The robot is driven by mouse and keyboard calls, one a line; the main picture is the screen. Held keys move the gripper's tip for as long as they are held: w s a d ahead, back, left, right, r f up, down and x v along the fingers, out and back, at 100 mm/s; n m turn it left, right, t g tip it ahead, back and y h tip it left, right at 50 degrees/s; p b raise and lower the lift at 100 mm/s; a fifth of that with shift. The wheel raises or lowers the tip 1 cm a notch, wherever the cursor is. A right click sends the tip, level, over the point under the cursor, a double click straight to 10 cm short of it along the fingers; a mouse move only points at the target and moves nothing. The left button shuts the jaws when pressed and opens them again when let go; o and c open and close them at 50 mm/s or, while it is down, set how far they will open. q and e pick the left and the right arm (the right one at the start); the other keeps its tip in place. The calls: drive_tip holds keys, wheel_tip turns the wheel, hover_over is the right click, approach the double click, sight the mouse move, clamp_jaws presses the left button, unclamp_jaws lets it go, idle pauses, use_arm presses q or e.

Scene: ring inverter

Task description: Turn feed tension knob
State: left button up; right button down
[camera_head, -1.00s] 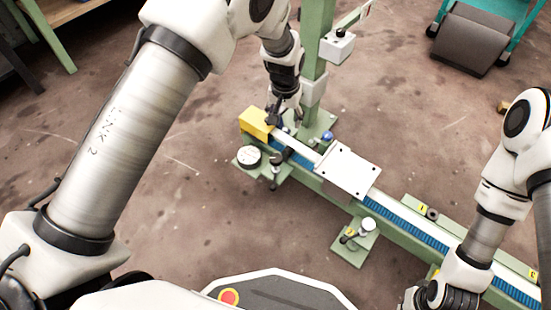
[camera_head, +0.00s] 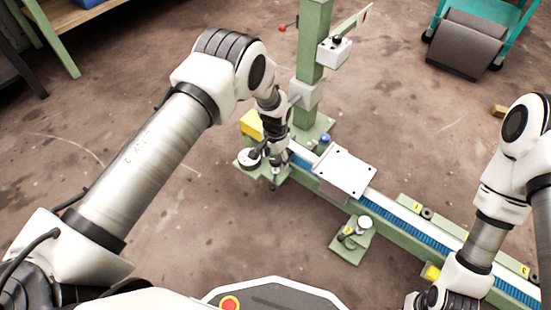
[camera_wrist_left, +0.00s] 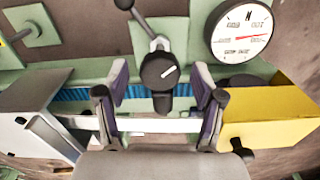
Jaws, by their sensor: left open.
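A dark round knob (camera_wrist_left: 158,72) with a white pointer line shows in the left wrist view, with a lever (camera_wrist_left: 140,18) with a dark ball end behind it. My left gripper (camera_wrist_left: 160,88) is open, with one finger on each side of the knob. I cannot tell whether the fingers touch it. In the head view my left gripper (camera_head: 277,158) is over the near side of the rail's left end and hides the knob. A round white dial gauge (camera_head: 249,159) is just left of it; the dial (camera_wrist_left: 238,33) has a red needle. My right gripper (camera_head: 432,297) is low at the right, its fingers unclear.
A yellow block (camera_head: 252,124) sits at the rail's left end. A white plate (camera_head: 346,171) lies across the green rail with its blue strip (camera_head: 400,222). A green post (camera_head: 311,70) with a switch box (camera_head: 335,49) stands behind. Another bracket (camera_head: 349,240) juts out nearer me.

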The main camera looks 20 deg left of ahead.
use_arm(q)
drive_tip(key=c, duration=1.1)
drive_tip(key=n, duration=0.2)
drive_tip(key=shift+r+n+p, duration=0.15)
drive_tip(key=shift+n+p, duration=0.15)
drive_tip(key=shift+p, duration=0.1)
drive_tip(key=shift+c, duration=0.2)
drive_tip(key=shift+n, duration=1.1)
drive_tip(key=o, duration=1.1)
drive_tip(key=shift+o, duration=0.2)
